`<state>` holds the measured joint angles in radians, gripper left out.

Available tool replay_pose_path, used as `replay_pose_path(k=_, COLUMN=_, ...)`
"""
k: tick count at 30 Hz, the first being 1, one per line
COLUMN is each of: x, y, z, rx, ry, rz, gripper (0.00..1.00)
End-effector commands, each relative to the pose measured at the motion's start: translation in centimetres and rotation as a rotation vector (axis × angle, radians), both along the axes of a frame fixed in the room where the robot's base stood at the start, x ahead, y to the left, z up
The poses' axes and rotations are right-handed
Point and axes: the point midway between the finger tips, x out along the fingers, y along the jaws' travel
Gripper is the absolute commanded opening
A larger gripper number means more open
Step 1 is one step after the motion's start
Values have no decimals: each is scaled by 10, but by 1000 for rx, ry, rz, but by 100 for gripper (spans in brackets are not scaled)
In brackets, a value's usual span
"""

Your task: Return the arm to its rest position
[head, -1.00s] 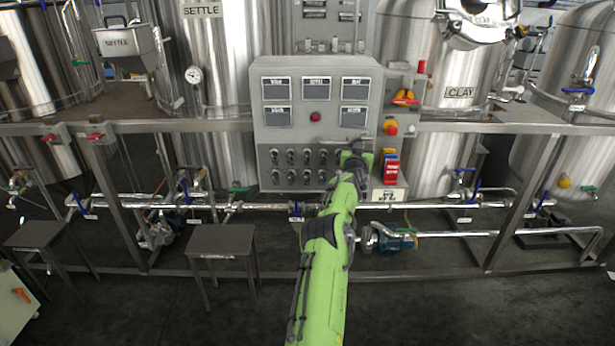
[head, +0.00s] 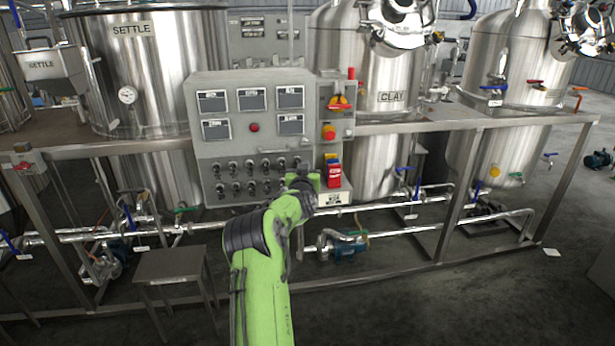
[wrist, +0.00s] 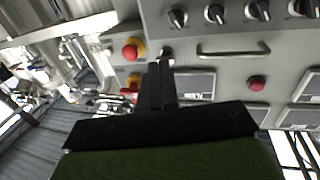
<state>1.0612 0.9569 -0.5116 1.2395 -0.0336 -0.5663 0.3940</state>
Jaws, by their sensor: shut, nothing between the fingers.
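My green arm (head: 262,285) rises from the bottom of the head view and bends at a dark elbow joint. Its far end is in front of the lower right part of the grey control panel (head: 212,142). The gripper's fingers cannot be made out in the head view. In the wrist view my gripper (wrist: 157,68) shows as two dark fingers pressed together, with nothing between them. The panel fills the upper right of that view, upside down, with knobs, a handle (wrist: 233,52) and a red button. Whether the fingers touch the panel cannot be told.
A steel frame (head: 480,127) runs across in front of tanks, including the SETTLE tank (head: 165,75) and the CLAY tank (head: 385,85). Pipes with valves run low behind it. A stool (head: 170,265) stands at lower left. The floor (head: 480,300) at lower right is clear.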

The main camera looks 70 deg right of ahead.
Motion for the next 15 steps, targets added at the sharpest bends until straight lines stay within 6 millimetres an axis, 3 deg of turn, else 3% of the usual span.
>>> replay_pose_path(k=6, x=-16, y=29, z=1, rx=1, ry=-1, rz=-2, gripper=0)
replay_pose_path(k=15, x=-19, y=37, z=0, rx=0, ry=0, rz=0, gripper=0)
